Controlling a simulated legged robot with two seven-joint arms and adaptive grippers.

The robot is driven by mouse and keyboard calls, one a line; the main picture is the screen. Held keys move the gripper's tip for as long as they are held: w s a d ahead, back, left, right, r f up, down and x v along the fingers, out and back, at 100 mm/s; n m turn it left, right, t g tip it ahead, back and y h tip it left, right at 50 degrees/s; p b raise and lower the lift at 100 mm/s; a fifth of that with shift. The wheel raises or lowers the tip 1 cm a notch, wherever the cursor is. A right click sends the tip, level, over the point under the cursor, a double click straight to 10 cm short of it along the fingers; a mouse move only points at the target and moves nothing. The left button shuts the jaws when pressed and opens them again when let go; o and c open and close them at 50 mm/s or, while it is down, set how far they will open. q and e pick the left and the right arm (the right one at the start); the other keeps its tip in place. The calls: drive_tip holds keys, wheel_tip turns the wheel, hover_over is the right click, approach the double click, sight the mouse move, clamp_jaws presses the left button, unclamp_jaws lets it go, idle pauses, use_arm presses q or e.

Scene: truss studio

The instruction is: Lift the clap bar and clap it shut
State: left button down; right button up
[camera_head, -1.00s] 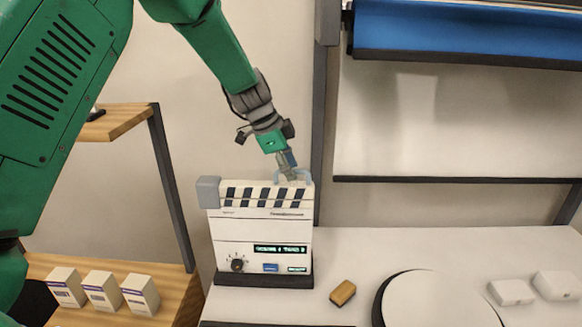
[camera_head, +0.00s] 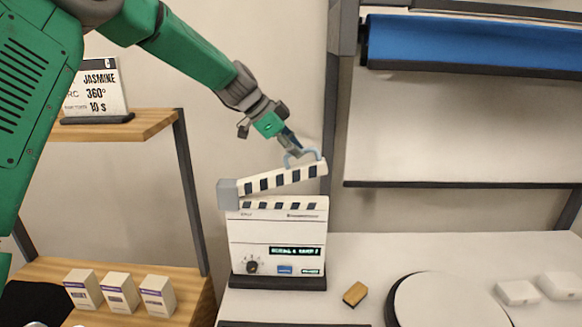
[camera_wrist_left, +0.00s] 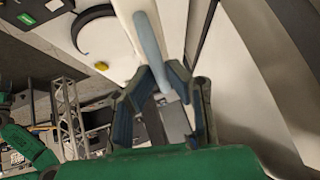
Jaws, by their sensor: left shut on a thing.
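A white clapperboard (camera_head: 276,237) with a dial and lit displays stands upright on a dark base at the left end of the white table. Its striped clap bar (camera_head: 284,179) is raised at its right end, hinged at the grey block on the left, leaving a narrow wedge gap. My left gripper (camera_head: 296,151) is shut on the light blue handle (camera_head: 308,155) on top of the bar's right end. In the left wrist view the handle (camera_wrist_left: 149,42) runs between the two fingers (camera_wrist_left: 163,88). My right gripper is not in view.
A brown block (camera_head: 355,293) and a round white turntable (camera_head: 450,301) lie on the table to the right. Small white boxes (camera_head: 120,293) stand on a wooden shelf at left, below a JASMINE sign (camera_head: 96,88). A blue roll (camera_head: 470,44) hangs at upper right.

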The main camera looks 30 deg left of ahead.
use_arm(q)
drive_tip(key=shift+s+a+r, duration=0.2)
drive_tip(key=shift+s+a, duration=0.05)
drive_tip(key=shift+a, duration=0.3)
drive_tip(key=shift+a+r+t+h+b, duration=0.1)
drive_tip(key=shift+r+t+h+b, duration=0.4)
drive_tip(key=shift+b, duration=0.3)
drive_tip(key=shift+s+r, duration=0.1)
drive_tip(key=shift+r, duration=0.2)
drive_tip(key=shift+s+a+r+h+b, duration=0.25)
drive_tip(key=shift+a+r+h+b, duration=0.1)
drive_tip(key=shift+r+h+b, duration=0.1)
drive_tip(key=shift+a, duration=0.3)
drive_tip(key=c, duration=1.6)
unclamp_jaws()
drive_tip(key=shift+d, duration=0.15)
